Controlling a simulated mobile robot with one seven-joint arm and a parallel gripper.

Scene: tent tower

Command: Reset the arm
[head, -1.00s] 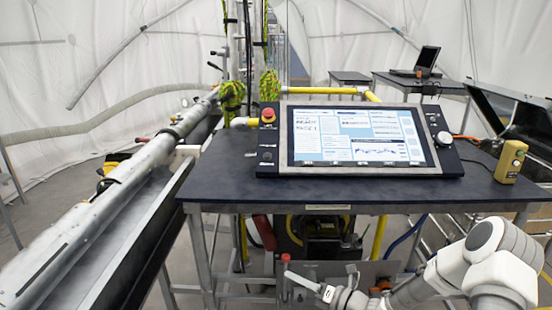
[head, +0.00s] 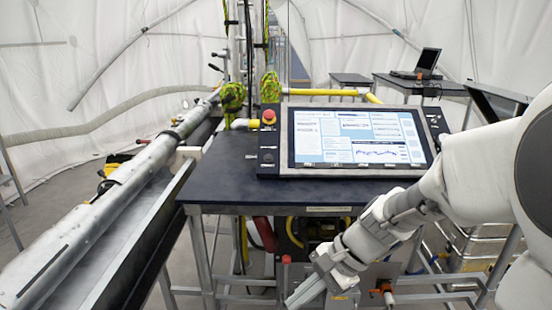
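My white and grey arm reaches in from the right in the head view and covers the right part of the table. My gripper (head: 308,292) hangs at the bottom middle, in front of the table's lower frame and below the tabletop. Its fingers point down and to the left, close to the bottom edge of the picture. I see nothing held in it, but I cannot tell whether the fingers are apart or together.
A dark table (head: 220,185) carries a control console with a lit screen (head: 355,137) and a red stop button (head: 268,117). A long metal pipe (head: 110,195) lies in a trough at the left. A laptop (head: 425,62) stands on a back table. My arm hides the right tabletop.

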